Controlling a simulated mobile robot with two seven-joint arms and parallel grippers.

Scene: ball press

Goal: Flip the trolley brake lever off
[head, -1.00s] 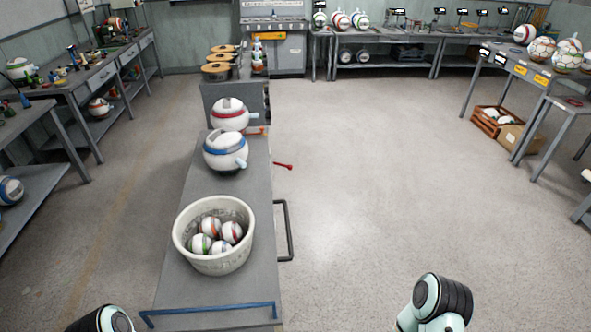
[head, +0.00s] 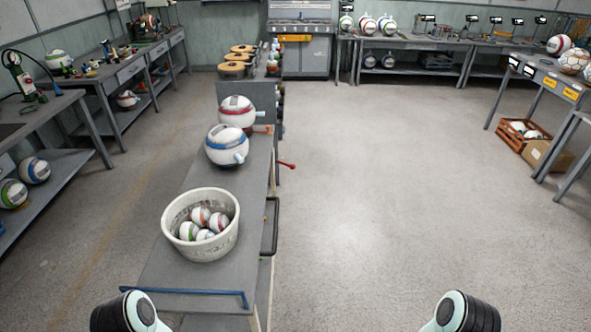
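The grey trolley (head: 185,274) stands left of centre, its long flat top running away from me. A blue bar handle (head: 190,291) crosses its near end. A small red lever (head: 286,165) sticks out from the right side at the far part of the trolley; I take it to be the brake lever. A black loop handle (head: 271,225) is on the same side, nearer to me. Only parts of my two arms show at the bottom left and bottom right. Both grippers are out of view, well apart from the lever in the picture.
Benches line the left, back and right. The floor (head: 390,200) right of the trolley is clear.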

